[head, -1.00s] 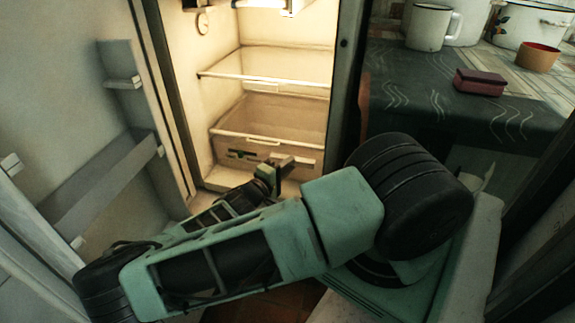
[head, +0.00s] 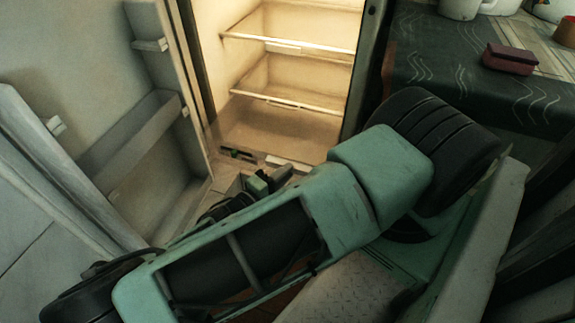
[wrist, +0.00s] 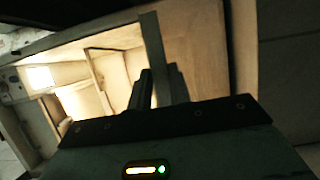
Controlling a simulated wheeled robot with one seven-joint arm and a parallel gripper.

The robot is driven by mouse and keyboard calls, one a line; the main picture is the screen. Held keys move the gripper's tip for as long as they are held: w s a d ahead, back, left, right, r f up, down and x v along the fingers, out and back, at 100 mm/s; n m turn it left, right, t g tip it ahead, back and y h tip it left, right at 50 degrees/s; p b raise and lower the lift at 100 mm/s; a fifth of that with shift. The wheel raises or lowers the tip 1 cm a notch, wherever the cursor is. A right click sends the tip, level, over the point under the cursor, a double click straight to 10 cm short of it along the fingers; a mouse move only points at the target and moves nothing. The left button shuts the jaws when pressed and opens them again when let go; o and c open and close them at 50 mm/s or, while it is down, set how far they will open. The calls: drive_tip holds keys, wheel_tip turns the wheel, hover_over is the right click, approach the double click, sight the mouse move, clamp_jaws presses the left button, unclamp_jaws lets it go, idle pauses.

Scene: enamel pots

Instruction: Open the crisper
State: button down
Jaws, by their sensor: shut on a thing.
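The crisper (head: 275,132) is the bottom drawer in the lit fridge. It is pulled partly out, with its open inside showing in front of the lowest shelf. In the wrist view my gripper's dark fingers (wrist: 158,88) are on either side of a pale bar at the crisper's front.
The fridge door (head: 90,75) stands open at left, with door shelves (head: 135,140). Glass shelves (head: 290,45) are above the crisper. At right a counter with a dark cloth (head: 440,75) holds a dark red box (head: 510,58) and enamel pots.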

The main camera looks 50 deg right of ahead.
drive_tip(key=shift+a+f, duration=0.2)
drive_tip(key=shift+f, duration=0.15)
drive_tip(key=c, duration=1.4)
unclamp_jaws()
drive_tip(key=shift+o, duration=0.2)
drive_tip(key=shift+d+r, duration=0.1)
drive_tip(key=shift+r, duration=0.1)
drive_tip(key=a+p, duration=0.2)
drive_tip(key=a, duration=1.5)
drive_tip(key=shift+a, duration=0.25)
